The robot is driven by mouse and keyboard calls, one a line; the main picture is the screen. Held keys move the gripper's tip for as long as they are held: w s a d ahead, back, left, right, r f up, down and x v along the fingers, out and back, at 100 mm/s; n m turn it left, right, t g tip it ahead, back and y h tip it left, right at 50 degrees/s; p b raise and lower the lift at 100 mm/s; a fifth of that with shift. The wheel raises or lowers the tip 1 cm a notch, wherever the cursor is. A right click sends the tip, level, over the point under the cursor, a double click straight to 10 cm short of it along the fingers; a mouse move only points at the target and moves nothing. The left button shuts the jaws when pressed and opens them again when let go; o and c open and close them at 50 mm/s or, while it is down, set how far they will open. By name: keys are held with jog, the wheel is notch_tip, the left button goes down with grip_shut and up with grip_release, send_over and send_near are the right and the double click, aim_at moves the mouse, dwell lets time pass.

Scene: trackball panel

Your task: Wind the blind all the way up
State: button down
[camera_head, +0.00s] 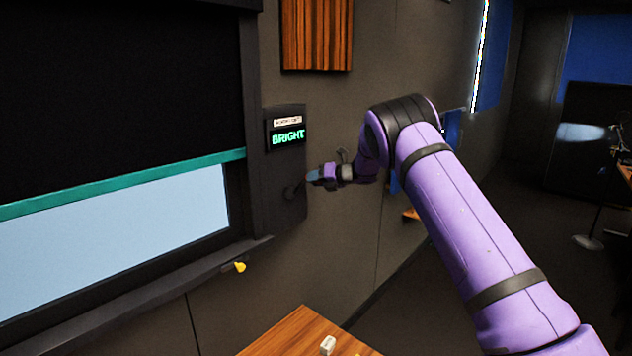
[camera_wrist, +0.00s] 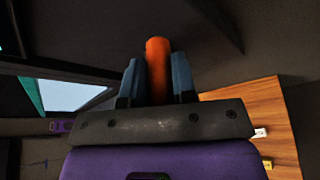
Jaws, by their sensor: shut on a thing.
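The black blind (camera_head: 110,90) hangs over the window at the left, with a teal bottom bar (camera_head: 120,185) slanting across the picture. Pale window glass (camera_head: 120,240) shows below the bar, so the blind is partly up. A dark panel (camera_head: 283,165) on the wall right of the window has a lit screen (camera_head: 288,136) reading "BRIGHT". My gripper (camera_head: 312,178) is at the lower part of this panel. In the wrist view its blue fingers (camera_wrist: 157,80) are shut on an orange rounded knob (camera_wrist: 157,62). The knob's base is hidden.
A yellow item (camera_head: 240,267) sits at the window's lower ledge. A wooden table (camera_head: 305,335) with a small white block (camera_head: 327,345) is below. A slatted wooden panel (camera_head: 317,35) is above on the wall. The room at the right looks open, with a stand (camera_head: 590,242).

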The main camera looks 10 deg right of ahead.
jog(key=shift+f, duration=0.1)
jog(key=c, duration=0.9)
grip_release()
jog(key=shift+s, duration=0.1)
jog(key=v, duration=1)
jog(key=shift+s+d+r, duration=0.2)
jog(key=shift+s, duration=0.05)
